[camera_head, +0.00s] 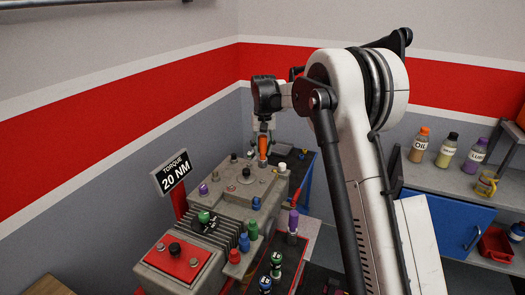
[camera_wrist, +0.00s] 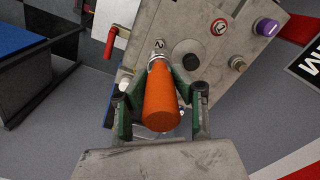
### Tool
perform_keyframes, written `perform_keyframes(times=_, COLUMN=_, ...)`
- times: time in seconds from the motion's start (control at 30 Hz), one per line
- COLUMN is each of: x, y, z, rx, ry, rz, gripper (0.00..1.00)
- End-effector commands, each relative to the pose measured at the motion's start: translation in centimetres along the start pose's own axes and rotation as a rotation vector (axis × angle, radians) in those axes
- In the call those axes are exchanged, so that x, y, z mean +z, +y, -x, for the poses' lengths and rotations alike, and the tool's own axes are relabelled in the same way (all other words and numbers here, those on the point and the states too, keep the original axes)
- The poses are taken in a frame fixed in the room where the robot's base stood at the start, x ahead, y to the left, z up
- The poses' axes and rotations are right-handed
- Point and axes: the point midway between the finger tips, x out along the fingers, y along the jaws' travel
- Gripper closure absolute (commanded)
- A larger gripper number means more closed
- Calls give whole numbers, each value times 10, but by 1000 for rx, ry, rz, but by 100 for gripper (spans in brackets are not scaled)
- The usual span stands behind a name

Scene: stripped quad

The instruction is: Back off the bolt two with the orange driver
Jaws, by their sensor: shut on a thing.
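The orange driver (camera_wrist: 163,100) is between the green-lined fingers of my gripper (camera_wrist: 161,82), which is shut on it. In the head view the orange driver (camera_head: 263,146) stands upright below my gripper (camera_head: 263,132), over the far part of the grey machine block (camera_head: 232,184). In the wrist view the driver's metal end reaches the block's top right beside a "2" mark (camera_wrist: 160,43). Bolt two itself is hidden by the driver, so I cannot tell whether the driver is seated on it.
A black knob (camera_wrist: 193,61), a purple cap (camera_wrist: 266,27) and a metal bolt (camera_wrist: 238,64) stand near the driver. A red-handled part (camera_wrist: 111,43) lies beside the block. A torque sign reading 20 NM (camera_head: 174,173) stands left. Bottles (camera_head: 447,150) line the right shelf.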

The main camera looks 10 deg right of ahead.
Motion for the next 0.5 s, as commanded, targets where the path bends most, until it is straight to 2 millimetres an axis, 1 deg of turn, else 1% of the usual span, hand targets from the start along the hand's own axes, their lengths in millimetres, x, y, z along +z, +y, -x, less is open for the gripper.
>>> perform_keyframes(times=0.17, x=0, y=0, z=-8, rx=-2, ry=0, rz=0, gripper=100)
perform_keyframes(times=0.5, x=0, y=1, z=-40, rx=-2, ry=0, rz=0, gripper=100)
